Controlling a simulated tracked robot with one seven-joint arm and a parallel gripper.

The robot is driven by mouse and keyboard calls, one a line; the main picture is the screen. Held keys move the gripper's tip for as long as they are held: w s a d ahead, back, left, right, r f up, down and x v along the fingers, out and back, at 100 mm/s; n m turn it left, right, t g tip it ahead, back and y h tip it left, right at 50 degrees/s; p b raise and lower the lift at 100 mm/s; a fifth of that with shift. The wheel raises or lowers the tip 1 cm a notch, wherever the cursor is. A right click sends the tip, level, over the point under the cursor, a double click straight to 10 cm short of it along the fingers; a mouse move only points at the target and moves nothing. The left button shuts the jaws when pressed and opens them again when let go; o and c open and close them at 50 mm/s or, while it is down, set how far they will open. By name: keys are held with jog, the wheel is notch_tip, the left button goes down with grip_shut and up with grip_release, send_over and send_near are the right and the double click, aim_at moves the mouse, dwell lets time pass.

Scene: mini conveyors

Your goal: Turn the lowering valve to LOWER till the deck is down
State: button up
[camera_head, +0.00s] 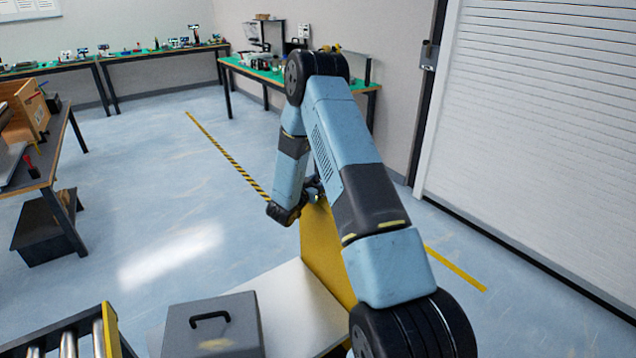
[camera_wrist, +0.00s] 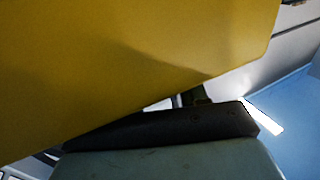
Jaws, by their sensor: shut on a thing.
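My gripper (camera_head: 314,187) is at the upper edge of a yellow panel (camera_head: 322,246), small and partly hidden by my arm. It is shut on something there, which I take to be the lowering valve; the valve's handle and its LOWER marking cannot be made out. In the wrist view the yellow panel (camera_wrist: 120,60) fills the upper part, very close, and hides the fingertips. A pale flat surface (camera_head: 290,300), possibly the deck, lies beside the panel; I cannot tell its height.
A grey box (camera_head: 212,330) with a black handle stands on the pale surface. A roller conveyor (camera_head: 75,340) is at the lower left. Workbenches line the back walls, and a roller shutter (camera_head: 545,120) is at right. The middle floor is clear.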

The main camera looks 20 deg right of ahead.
jog(key=shift+n+t+y, duration=0.8)
jog(key=shift+n+t, duration=0.1)
jog(key=shift+t, duration=0.2)
jog(key=o, duration=1)
jog(key=shift+s+a, duration=0.1)
jog(key=shift+a, duration=0.05)
jog(key=v, duration=1.3)
jog(key=shift+s+a+f, duration=0.1)
jog(key=shift+s+a, duration=0.05)
jog(key=shift+a, duration=0.05)
